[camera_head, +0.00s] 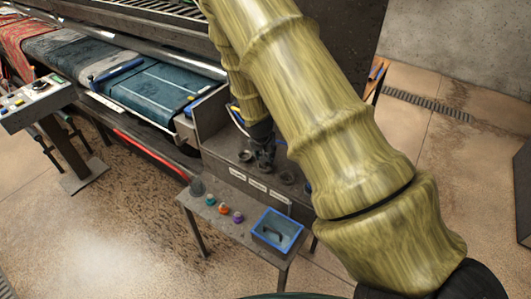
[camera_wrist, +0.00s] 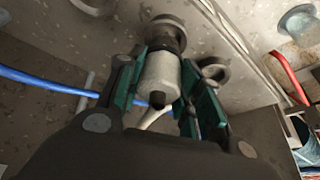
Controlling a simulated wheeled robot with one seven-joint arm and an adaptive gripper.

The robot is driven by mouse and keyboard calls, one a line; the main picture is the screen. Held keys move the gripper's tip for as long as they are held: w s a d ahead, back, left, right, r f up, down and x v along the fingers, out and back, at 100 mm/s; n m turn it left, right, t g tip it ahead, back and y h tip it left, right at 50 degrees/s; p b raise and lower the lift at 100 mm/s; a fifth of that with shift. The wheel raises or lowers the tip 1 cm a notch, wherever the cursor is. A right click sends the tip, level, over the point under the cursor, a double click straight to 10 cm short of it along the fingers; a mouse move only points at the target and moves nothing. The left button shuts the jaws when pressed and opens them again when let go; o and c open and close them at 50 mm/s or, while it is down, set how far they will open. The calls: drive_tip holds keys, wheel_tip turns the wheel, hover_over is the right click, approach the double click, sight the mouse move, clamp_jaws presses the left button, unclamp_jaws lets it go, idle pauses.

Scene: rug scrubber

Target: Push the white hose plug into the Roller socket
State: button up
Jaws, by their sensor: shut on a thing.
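My gripper (camera_wrist: 160,88) is shut on the white hose plug (camera_wrist: 157,78), with its green-lined fingers on either side of it. The plug's front end meets or nearly meets a round grey socket (camera_wrist: 166,33); I cannot tell whether it is inside. A pale hose (camera_wrist: 148,118) trails from the plug's back. In the head view my gripper (camera_head: 263,160) is at the socket panel (camera_head: 222,140), over the middle of a row of sockets. The plug is hidden there. Three labels sit below the row, too small to read, so I cannot tell which is Roller.
A blue hose (camera_wrist: 45,82) and a red hose (camera_wrist: 288,75) run nearby. Another ring (camera_wrist: 213,70) lies right of the plug. Below the panel, a small table (camera_head: 222,229) holds several coloured caps and a blue tray (camera_head: 264,238). A rug machine with a blue rug (camera_head: 130,75) stands left.

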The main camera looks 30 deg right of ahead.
drive_tip(key=shift+f+b, duration=0.7)
drive_tip(key=shift+f, duration=0.5)
idle(0.3)
idle(0.3)
drive_tip(key=o, duration=1.2)
drive_tip(key=shift+v, duration=6)
drive_tip(key=shift+s, duration=0.1)
